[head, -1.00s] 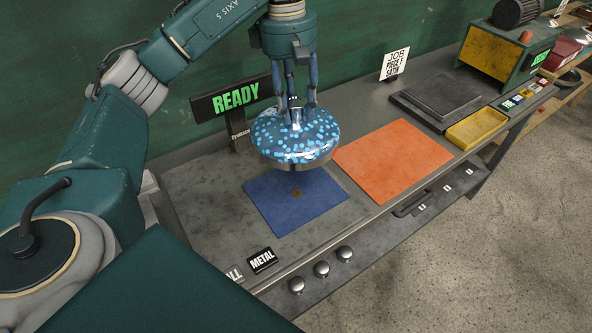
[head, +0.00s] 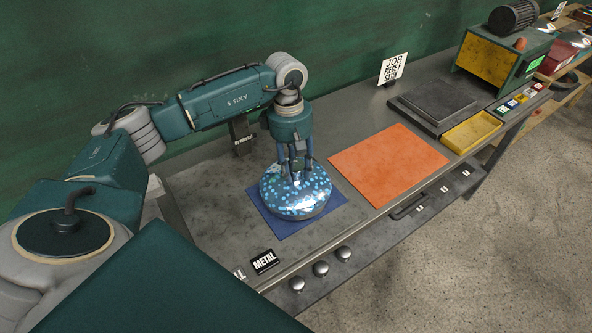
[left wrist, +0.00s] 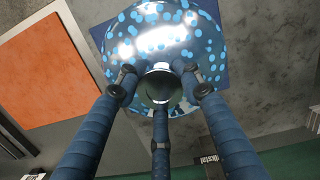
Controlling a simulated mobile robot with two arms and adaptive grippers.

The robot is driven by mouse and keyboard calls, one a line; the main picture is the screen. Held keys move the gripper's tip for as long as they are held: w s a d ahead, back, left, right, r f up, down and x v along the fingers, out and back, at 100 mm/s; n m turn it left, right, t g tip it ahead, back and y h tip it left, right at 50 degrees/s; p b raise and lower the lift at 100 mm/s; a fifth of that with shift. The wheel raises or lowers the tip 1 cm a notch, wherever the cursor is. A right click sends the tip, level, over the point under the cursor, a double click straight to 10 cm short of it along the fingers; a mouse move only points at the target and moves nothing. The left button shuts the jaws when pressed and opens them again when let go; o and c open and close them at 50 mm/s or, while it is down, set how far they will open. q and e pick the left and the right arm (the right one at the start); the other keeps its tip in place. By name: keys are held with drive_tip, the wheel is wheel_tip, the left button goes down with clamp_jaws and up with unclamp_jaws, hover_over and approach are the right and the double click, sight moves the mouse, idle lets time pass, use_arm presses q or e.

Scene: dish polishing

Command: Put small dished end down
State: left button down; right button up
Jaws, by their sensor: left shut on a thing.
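The small dished end (head: 296,196) is a shiny metal dome covered in light blue spots. It is dome side up on or just above the blue mat (head: 334,190), and I cannot tell whether it touches. My left gripper (head: 297,176) is above it, its fingers shut around the knob at the dome's top. In the left wrist view the fingers close on the knob (left wrist: 160,84), with the spotted dome (left wrist: 135,45) beyond. My right gripper is not in view.
An orange mat (head: 388,165) lies clear to the right. Behind it are a dark plate (head: 438,100) and a job sign (head: 393,68). A yellow tray (head: 471,132) stands further right. A METAL label (head: 264,261) sits near the front edge above several knobs.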

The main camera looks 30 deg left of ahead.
use_arm(q)
drive_tip(key=shift+w+f, duration=0.1)
drive_tip(key=shift+f, duration=0.85)
drive_tip(key=c, duration=1.2)
unclamp_jaws()
drive_tip(key=shift+f, duration=0.15)
drive_tip(key=shift+o, duration=0.4)
drive_tip(key=shift+d, duration=0.1)
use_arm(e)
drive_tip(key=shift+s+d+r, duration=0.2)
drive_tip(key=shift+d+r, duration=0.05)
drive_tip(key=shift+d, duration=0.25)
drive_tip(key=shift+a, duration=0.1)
